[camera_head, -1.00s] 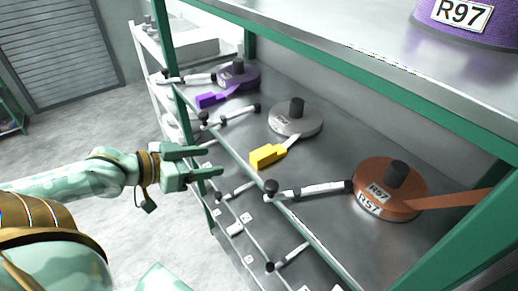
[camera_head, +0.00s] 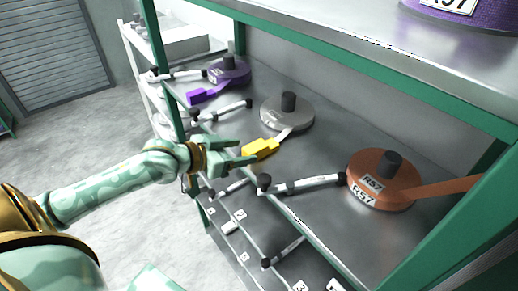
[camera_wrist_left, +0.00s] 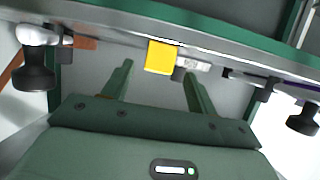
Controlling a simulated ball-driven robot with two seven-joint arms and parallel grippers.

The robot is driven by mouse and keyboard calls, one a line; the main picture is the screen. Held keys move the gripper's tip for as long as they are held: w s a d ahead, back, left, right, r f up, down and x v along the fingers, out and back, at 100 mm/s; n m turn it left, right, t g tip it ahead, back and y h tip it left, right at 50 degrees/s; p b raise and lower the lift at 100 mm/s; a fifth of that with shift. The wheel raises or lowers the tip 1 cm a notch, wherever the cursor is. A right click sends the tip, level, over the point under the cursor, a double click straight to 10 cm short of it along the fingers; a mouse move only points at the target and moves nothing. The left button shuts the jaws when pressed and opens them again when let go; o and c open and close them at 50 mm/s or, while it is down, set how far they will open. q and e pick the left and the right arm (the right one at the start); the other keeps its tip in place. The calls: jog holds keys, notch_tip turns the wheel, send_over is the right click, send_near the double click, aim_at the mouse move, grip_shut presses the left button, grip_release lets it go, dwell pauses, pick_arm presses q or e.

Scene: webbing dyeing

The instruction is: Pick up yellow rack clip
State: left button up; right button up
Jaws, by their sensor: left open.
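The yellow rack clip (camera_head: 261,149) sits at the front edge of the metal shelf, on the end of a pale strap from the grey reel (camera_head: 287,111). In the left wrist view the clip (camera_wrist_left: 161,56) appears ahead, between the two fingers and beyond their tips. My left gripper (camera_head: 247,152) is open and empty, with its fingers pointing at the clip from the left. Its fingers also show spread in the left wrist view (camera_wrist_left: 158,75). A small gap seems to remain between fingertips and clip. My right gripper is not in view.
An orange reel (camera_head: 382,180) labelled R57 lies nearer, right. Black-ended rods (camera_head: 304,185) stick out along the shelf edge. A green post (camera_head: 163,62) and the upper shelf (camera_head: 345,47) bound the space.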

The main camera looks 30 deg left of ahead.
aim_at(245, 151)
pick_arm(q)
jog(key=x, duration=0.4)
jog(key=shift+d+f, duration=0.1)
jog(key=shift+d, duration=0.1)
jog(key=c, duration=1.1)
jog(key=shift+p, duration=0.3)
